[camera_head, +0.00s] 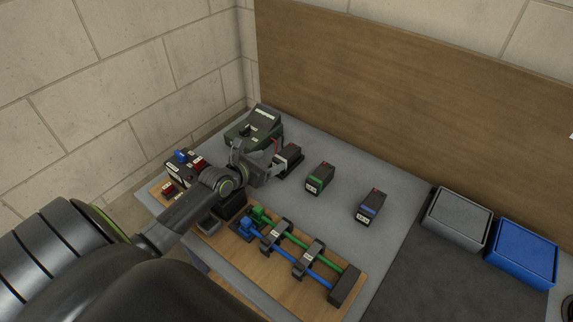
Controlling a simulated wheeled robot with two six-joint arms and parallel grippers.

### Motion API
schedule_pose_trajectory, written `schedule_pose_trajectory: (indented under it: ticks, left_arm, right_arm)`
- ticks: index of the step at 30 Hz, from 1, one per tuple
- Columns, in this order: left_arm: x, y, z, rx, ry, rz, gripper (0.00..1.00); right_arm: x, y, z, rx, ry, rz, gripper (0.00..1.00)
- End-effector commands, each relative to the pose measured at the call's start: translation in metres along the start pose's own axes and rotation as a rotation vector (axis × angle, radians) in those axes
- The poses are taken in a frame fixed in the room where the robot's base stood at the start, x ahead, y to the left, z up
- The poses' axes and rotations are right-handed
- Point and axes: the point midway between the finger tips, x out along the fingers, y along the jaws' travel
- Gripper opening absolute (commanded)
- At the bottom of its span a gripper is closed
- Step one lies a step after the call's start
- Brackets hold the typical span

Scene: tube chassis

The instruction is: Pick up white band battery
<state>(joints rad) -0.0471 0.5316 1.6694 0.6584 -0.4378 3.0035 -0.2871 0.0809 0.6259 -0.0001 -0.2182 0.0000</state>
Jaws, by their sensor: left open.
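The white band battery (291,153) is a dark block with a pale band and stands on the grey tabletop, left of two similar batteries. My left gripper (273,167) is open with its fingertips right beside this battery, at its left side. The gripper partly hides the battery, and I cannot tell whether the fingers touch it or straddle it. My right gripper is not in view.
A green-band battery (320,178) and a blue-band battery (370,206) stand to the right. A dark green device (256,125) sits behind. A wooden board (292,283) with blue and green tubes lies in front. A grey bin (458,217) and blue bin (522,252) stand right.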

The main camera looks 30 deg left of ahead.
Motion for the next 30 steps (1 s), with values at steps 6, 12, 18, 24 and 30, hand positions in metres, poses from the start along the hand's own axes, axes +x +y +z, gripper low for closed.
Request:
schedule_pose_trajectory:
  ticks: [6, 12, 18, 24, 30]
  left_arm:
    - [0.012, 0.000, 0.003, -0.001, -0.002, 0.000, 0.65]
    - [0.040, -0.001, 0.003, -0.004, -0.004, -0.001, 0.65]
    - [0.065, -0.001, 0.003, -0.002, -0.003, 0.000, 0.65]
    - [0.072, -0.001, 0.003, -0.001, -0.002, -0.001, 0.65]
    - [0.072, -0.001, 0.003, -0.001, -0.002, -0.001, 0.60]
  right_arm:
    - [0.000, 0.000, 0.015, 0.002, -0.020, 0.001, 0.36]
    - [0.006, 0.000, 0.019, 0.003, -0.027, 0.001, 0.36]
    - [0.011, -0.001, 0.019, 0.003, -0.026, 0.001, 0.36]
    - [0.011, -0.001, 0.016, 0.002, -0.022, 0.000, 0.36]
    - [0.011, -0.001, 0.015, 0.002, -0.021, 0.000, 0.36]
